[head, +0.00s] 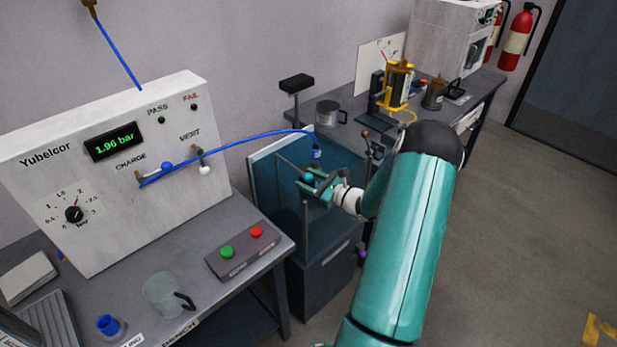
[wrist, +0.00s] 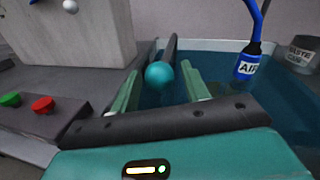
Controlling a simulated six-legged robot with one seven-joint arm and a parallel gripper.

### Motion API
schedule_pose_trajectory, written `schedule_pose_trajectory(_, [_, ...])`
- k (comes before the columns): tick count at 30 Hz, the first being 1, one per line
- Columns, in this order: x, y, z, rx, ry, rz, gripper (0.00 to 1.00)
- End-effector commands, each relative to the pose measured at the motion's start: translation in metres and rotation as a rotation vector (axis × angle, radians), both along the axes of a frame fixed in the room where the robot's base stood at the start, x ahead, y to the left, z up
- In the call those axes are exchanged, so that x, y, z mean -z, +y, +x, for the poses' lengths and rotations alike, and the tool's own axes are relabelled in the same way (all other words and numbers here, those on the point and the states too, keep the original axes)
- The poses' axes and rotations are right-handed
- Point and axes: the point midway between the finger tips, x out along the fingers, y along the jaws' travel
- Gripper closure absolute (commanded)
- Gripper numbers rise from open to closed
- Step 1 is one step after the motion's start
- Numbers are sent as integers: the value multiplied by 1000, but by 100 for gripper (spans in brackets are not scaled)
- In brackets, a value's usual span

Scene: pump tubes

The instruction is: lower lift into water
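The water tank (head: 273,190) is a clear, blue-tinted box on a dark stand right of the bench. It also shows behind my gripper in the wrist view (wrist: 290,105). A teal ball knob (wrist: 159,75) sits at the near end of dark rods (wrist: 170,48), which appear to be part of the lift; the knob also shows in the head view (head: 308,177). My gripper (wrist: 160,88) is at the tank's top with its green fingers on either side of the knob. Gaps show between the fingers and the knob. What hangs below in the water is unclear.
A blue hose runs from the panel (head: 110,160), reading 1.96 bar, to a plug marked AIR (wrist: 247,66) over the tank, right of my fingers. A box with green and red buttons (head: 242,252) lies on the bench to the left. A grey can (head: 328,113) stands behind the tank.

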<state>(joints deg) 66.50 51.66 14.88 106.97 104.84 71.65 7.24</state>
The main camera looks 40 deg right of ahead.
Motion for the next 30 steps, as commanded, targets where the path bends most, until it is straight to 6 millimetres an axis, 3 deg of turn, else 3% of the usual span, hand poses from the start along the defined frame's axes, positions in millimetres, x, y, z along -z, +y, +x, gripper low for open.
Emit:
schedule_pose_trajectory(9, [-4,0,1,-1,-8,-3,51])
schedule_pose_trajectory(14, [-5,-4,-13,-1,-9,-3,51])
schedule_pose_trajectory(30, [-4,-28,-118,0,-6,-4,51])
